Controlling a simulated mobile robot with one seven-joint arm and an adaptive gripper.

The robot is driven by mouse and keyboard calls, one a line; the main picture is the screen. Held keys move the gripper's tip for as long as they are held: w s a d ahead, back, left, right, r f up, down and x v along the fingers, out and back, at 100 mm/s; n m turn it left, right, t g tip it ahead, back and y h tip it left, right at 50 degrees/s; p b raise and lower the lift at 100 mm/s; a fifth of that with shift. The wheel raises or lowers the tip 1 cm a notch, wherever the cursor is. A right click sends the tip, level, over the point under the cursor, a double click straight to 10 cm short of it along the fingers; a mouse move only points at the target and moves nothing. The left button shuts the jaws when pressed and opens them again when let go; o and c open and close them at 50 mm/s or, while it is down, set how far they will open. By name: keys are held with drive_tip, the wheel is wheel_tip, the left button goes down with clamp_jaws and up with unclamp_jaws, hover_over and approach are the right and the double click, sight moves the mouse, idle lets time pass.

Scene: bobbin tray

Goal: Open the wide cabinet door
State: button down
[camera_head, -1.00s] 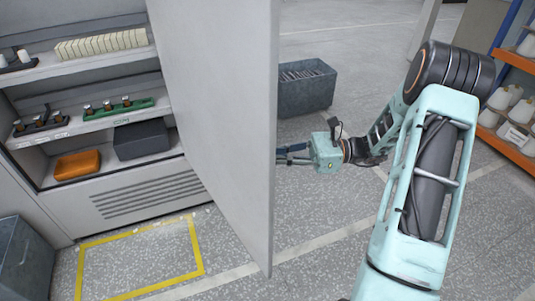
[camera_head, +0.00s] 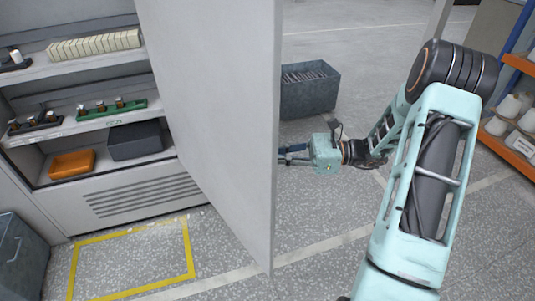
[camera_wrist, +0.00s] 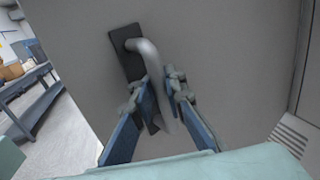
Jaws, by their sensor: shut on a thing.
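The wide cabinet door (camera_head: 222,120) is grey and stands swung open, hinged away from the shelves. Its outer face (camera_wrist: 225,50) fills much of the wrist view. A grey curved handle (camera_wrist: 146,50) on a dark backplate (camera_wrist: 121,42) is fixed to that face. My gripper (camera_wrist: 160,98) is at the handle, one blue finger on each side, shut on it. In the head view my gripper (camera_head: 290,154) is at the right of the door, its fingertips partly hidden behind the door's edge.
The open cabinet shows shelves with a green rack (camera_head: 112,108), a dark box (camera_head: 137,140) and an orange bin (camera_head: 72,164). A yellow floor outline (camera_head: 190,250) lies in front. A grey crate (camera_head: 310,92) stands behind my gripper. An orange shelf rack (camera_head: 510,145) is at the right.

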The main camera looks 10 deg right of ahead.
drive_tip(key=shift+d+f, duration=0.2)
drive_tip(key=shift+d, duration=0.1)
drive_tip(key=c, duration=2.1)
unclamp_jaws()
drive_tip(key=shift+s+r, duration=0.1)
drive_tip(key=shift+o, duration=0.4)
drive_tip(key=shift+r, duration=0.1)
drive_tip(key=s+d, duration=0.1)
drive_tip(key=d, duration=1.1)
drive_tip(key=shift+s, duration=0.2)
